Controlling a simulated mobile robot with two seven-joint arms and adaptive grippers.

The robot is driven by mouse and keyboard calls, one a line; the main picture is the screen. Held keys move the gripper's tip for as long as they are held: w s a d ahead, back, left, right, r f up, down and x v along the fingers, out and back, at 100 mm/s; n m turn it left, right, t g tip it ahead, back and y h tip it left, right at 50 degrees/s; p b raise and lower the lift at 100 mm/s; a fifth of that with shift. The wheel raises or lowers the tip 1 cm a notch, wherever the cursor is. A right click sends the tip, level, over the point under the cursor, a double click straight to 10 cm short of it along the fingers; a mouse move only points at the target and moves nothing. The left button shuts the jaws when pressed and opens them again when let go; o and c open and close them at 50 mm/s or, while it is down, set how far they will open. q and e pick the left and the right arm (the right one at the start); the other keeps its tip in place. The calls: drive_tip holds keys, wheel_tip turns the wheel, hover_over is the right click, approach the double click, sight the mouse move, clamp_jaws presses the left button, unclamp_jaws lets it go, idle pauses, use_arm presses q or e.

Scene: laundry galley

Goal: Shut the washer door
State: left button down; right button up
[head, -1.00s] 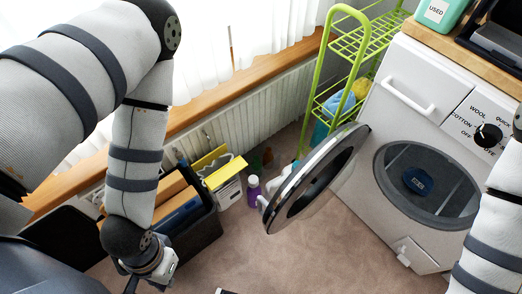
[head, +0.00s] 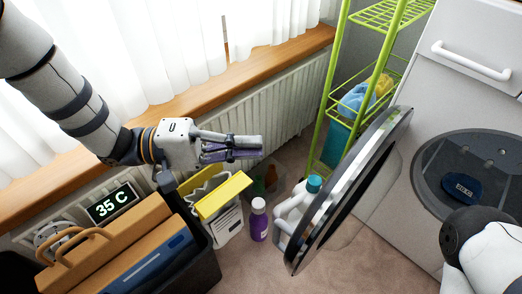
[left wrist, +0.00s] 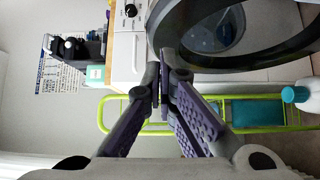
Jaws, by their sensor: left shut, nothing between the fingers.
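The washer (head: 420,100) stands at the right in the head view. Its round door (head: 330,200) is wide open, swung out to the left, seen nearly edge-on with a pale rim and dark inner ring. The door ring also shows at the upper right of the left wrist view (left wrist: 255,62). The drum opening (head: 490,150) is uncovered, with a dark blue labelled item (head: 463,188) inside. My left gripper (head: 260,147) is shut and empty, left of the door and apart from it in the head view. My right arm shows at the lower right; its gripper is out of frame.
A green rack (head: 335,75) with cloths stands behind the door. A purple bottle (head: 258,220), a white jug (head: 290,215), a yellow-topped box (head: 225,205) and a black bin (head: 205,265) stand on the floor. A radiator (head: 290,105) runs below the window.

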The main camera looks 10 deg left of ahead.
sight(350, 192)
use_arm(q)
drive_tip(key=s+d, duration=0.1)
drive_tip(key=d, duration=0.9)
drive_tip(key=shift+b, duration=0.4)
drive_tip(key=shift+d, duration=0.15)
